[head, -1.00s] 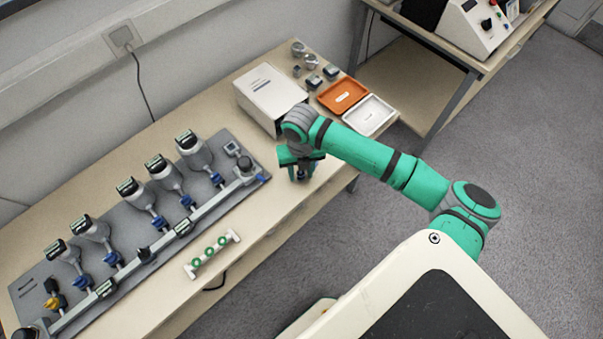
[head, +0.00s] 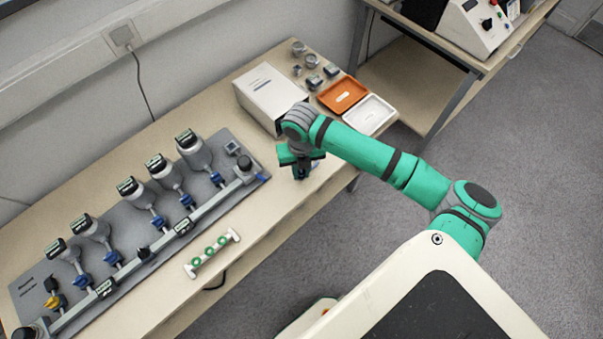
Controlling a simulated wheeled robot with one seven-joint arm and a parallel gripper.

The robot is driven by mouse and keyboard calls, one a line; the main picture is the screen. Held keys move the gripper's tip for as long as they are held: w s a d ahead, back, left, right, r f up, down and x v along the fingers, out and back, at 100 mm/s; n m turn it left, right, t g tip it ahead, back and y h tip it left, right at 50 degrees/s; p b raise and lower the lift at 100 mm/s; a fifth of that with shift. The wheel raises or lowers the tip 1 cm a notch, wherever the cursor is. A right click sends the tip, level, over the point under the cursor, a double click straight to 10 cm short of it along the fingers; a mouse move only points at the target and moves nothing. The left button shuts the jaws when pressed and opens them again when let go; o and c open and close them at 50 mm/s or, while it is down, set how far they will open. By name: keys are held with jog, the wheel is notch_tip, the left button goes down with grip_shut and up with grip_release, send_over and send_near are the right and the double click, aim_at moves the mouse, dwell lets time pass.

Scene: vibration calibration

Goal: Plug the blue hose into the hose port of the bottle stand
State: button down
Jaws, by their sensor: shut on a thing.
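The bottle stand (head: 30,285) is a long grey plate on the left bench in the head view, with several tilted bottles, blue clips and a front rail. My gripper (head: 302,175) points down over the bench's front edge, just right of the stand's right end and apart from it. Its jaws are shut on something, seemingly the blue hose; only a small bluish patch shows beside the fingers. The hose's run and free end cannot be made out. The hose port cannot be picked out clearly.
A white box (head: 268,95), an orange tray (head: 343,95) and a white tray (head: 369,115) stand behind my gripper. A white rack with green rings (head: 212,254) lies in front of the stand. Bare bench lies between rack and gripper.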

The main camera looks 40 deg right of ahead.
aim_at(300, 172)
jog(key=shift+r, duration=2.2)
jog(key=shift+a, duration=0.1)
jog(key=w+a+r, duration=0.1)
jog(key=w+a, duration=0.2)
jog(key=w, duration=0.3)
jog(key=w+a+r, duration=0.1)
jog(key=w+a, duration=0.3)
jog(key=w, duration=0.3)
jog(key=w+a+r, duration=0.2)
jog(key=w+a, duration=0.2)
jog(key=w, duration=0.3)
jog(key=shift+w+a, duration=0.1)
jog(key=shift+w, duration=0.15)
jog(key=shift+w+a+r, duration=0.2)
jog(key=shift+w+a, duration=0.25)
jog(key=shift+w, duration=0.3)
jog(key=shift+f, duration=0.55)
jog(key=shift+s+d+f, duration=0.15)
jog(key=shift+f, duration=1)
